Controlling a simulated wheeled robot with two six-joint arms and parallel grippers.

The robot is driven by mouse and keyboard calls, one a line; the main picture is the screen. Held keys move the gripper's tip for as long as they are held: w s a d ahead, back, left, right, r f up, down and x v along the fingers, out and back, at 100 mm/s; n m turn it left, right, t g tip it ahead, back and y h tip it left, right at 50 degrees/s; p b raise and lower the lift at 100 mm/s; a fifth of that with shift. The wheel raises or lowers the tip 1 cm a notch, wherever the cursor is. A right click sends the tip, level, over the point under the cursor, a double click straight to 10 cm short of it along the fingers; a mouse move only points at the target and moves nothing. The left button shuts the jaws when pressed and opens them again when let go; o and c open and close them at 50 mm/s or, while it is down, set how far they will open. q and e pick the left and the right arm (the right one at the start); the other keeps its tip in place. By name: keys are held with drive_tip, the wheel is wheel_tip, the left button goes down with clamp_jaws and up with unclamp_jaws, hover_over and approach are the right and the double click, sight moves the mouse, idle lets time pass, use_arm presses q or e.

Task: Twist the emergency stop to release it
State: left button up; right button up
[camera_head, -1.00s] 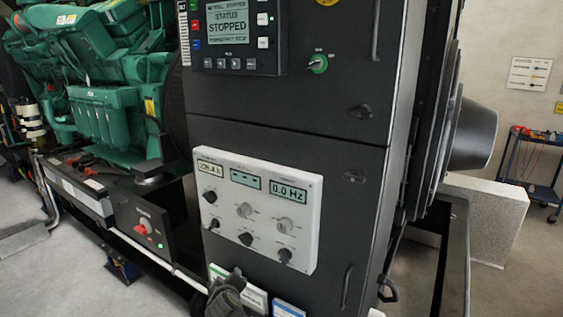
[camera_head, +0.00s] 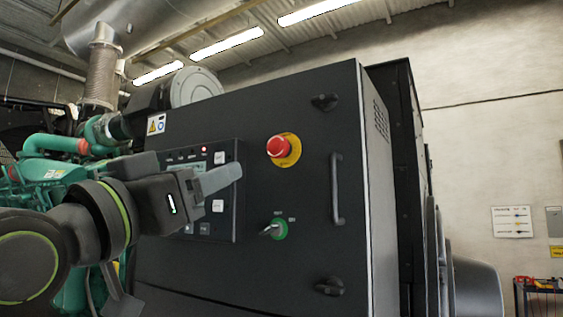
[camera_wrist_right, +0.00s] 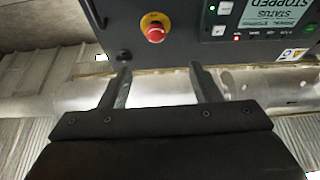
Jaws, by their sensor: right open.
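The emergency stop (camera_head: 278,147) is a red mushroom button on a yellow round plate, on the upper part of the black cabinet front. It also shows in the upside-down right wrist view (camera_wrist_right: 155,32), beyond the fingers. My right gripper (camera_head: 226,176) is in front of the control panel, left of and a little below the button in the head view. Its two fingers (camera_wrist_right: 161,68) are spread and empty in the wrist view, apart from the button. My left gripper is not in view.
The control panel (camera_head: 222,222) is partly hidden behind my right gripper. A green key switch (camera_head: 275,229) sits below the button, and a door handle (camera_head: 337,189) stands out to its right. Dark latches (camera_head: 325,102) project from the cabinet. Green engine parts (camera_head: 50,172) are at left.

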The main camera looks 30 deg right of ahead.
drive_tip(key=p, duration=1.2)
approach(274, 146)
drive_tip(key=shift+m, duration=0.3)
drive_tip(key=x, duration=0.8)
drive_tip(key=shift+s+r, duration=0.1)
drive_tip(key=shift+r, duration=0.05)
drive_tip(key=shift+p+x, duration=0.55)
drive_tip(key=shift+x, duration=0.35)
drive_tip(key=shift+f, duration=0.2)
drive_tip(key=shift+c, duration=0.5)
